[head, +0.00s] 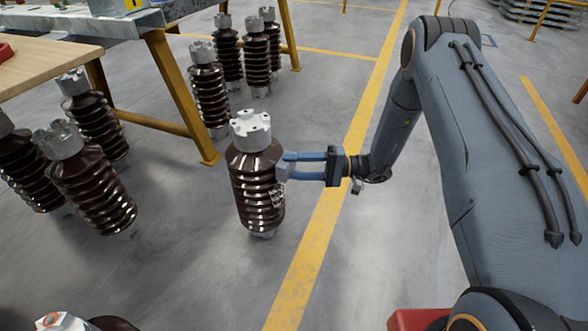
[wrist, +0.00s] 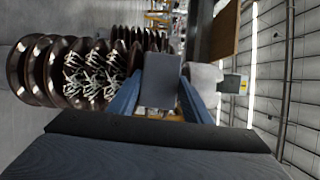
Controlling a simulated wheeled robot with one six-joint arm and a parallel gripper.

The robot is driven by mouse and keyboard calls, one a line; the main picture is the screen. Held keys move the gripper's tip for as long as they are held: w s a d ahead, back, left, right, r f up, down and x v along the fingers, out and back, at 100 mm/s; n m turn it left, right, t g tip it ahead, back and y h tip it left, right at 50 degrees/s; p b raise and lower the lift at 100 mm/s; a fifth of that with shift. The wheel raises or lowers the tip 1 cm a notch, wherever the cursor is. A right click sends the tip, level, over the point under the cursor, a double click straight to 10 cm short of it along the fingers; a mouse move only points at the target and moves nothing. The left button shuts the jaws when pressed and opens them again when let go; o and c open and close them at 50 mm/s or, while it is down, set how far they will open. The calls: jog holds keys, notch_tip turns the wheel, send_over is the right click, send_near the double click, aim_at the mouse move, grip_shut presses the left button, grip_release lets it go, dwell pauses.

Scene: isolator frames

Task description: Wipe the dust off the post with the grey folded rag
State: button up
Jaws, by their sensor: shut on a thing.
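The post (head: 256,185) is a brown ribbed insulator with a grey metal cap, standing upright on the floor in the head view. In the wrist view the post (wrist: 35,72) appears on its side, its ribs to the left. A pale, speckled dust patch (wrist: 92,76) lies on its ribs; it also shows on the post's right side in the head view (head: 276,196). My gripper (head: 287,166) is at the post's upper right side, its blue fingers shut on the grey folded rag (wrist: 161,80). The rag is close to the upper ribs; I cannot tell whether it touches.
Several similar insulators stand to the left (head: 92,190) and behind (head: 208,90). A wooden-topped table (head: 45,62) with yellow legs is at the upper left. A yellow floor line (head: 318,235) runs right of the post. The floor around the line is clear.

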jog(key=shift+a+r, duration=0.1)
jog(key=shift+r, duration=0.55)
notch_tip(320, 180, down, 7)
jog(key=b, duration=0.3)
jog(key=shift+d+f, duration=0.2)
jog(key=shift+a+f+b, duration=0.15)
jog(key=shift+f+b, duration=0.7)
jog(key=shift+f, duration=0.8)
jog(key=shift+r+p, duration=3.85)
jog(key=shift+r, duration=1.5)
jog(key=shift+s+d+p, duration=0.2)
jog(key=shift+s+d, duration=0.15)
jog(key=shift+d, duration=0.6)
jog(key=shift+s+d+p, duration=0.2)
jog(key=shift+s+d, duration=0.1)
jog(key=shift+d, duration=0.6)
jog(key=shift+s+d+p, duration=0.2)
jog(key=shift+s+d, duration=0.15)
jog(key=shift+d, duration=0.6)
